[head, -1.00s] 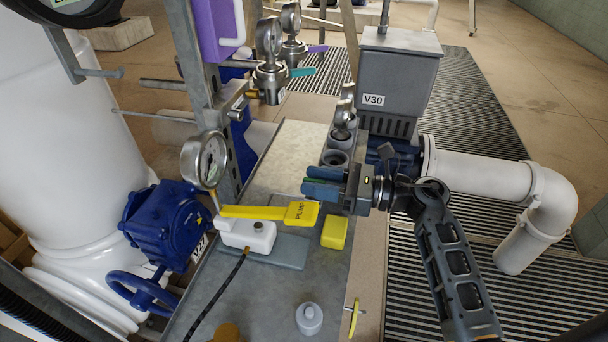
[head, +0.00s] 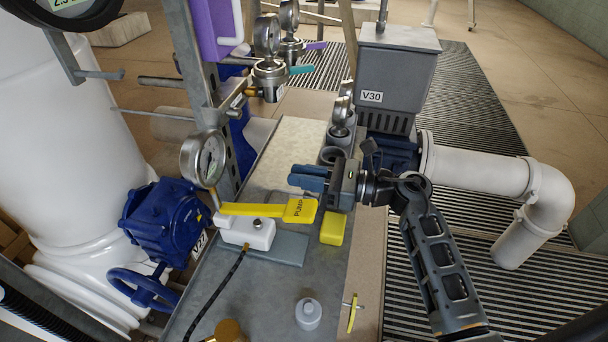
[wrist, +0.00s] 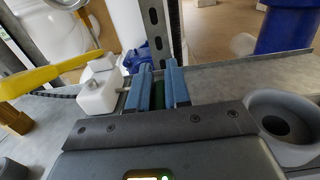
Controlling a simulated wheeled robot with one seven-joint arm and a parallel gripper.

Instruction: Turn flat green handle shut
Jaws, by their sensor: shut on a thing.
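My gripper (head: 297,178) is over the far half of the bench, just beyond the yellow lever. Its blue fingers are closed on the flat green handle (wrist: 158,90). In the wrist view only a narrow green strip of the handle shows between the fingers (wrist: 159,78). The fingers hide the handle in the head view, and I cannot see its valve body or its angle.
The yellow PUMP lever (head: 260,209) on a white body (head: 247,233) lies close by on the near side. The grey V30 box (head: 398,70) is behind.

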